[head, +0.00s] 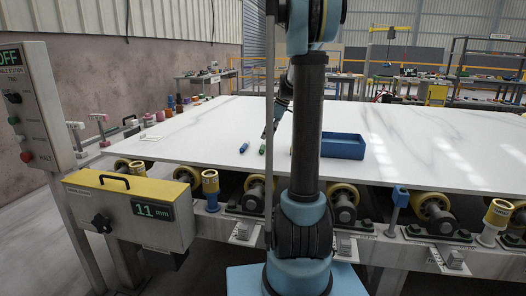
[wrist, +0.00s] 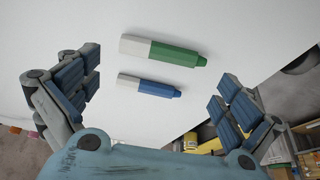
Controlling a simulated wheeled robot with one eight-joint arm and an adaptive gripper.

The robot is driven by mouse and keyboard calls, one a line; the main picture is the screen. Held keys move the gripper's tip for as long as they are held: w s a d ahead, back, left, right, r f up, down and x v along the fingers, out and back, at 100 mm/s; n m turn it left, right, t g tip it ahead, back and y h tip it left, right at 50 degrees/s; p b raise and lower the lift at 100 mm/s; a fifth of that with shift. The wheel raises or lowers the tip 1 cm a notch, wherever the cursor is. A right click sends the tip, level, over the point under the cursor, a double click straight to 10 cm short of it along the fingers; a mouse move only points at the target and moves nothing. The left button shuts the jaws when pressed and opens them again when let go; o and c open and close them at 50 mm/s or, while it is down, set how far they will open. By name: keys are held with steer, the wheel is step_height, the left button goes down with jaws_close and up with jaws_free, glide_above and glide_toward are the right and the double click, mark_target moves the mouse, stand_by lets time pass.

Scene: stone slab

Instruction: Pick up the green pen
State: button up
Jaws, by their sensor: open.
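The green pen (head: 262,149) lies on the white stone slab (head: 420,140), left of my arm in the head view. In the wrist view the green pen (wrist: 162,51), with a white end at left and a green tip at right, lies beyond a similar blue pen (wrist: 149,86). The blue pen also shows in the head view (head: 244,147). My gripper (wrist: 157,78) is open and empty, its fingers spread either side of the blue pen in the picture. In the head view my gripper (head: 270,129) is partly hidden by my arm; its height above the slab is unclear.
A blue open tray (head: 343,147) stands on the slab right of my arm. Rollers and a yellow-topped box (head: 130,205) lie along the front edge. The slab's right side is clear.

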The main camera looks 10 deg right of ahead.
mark_target(263, 145)
steer(key=shift+x, duration=2.75)
steer(key=c, duration=0.7)
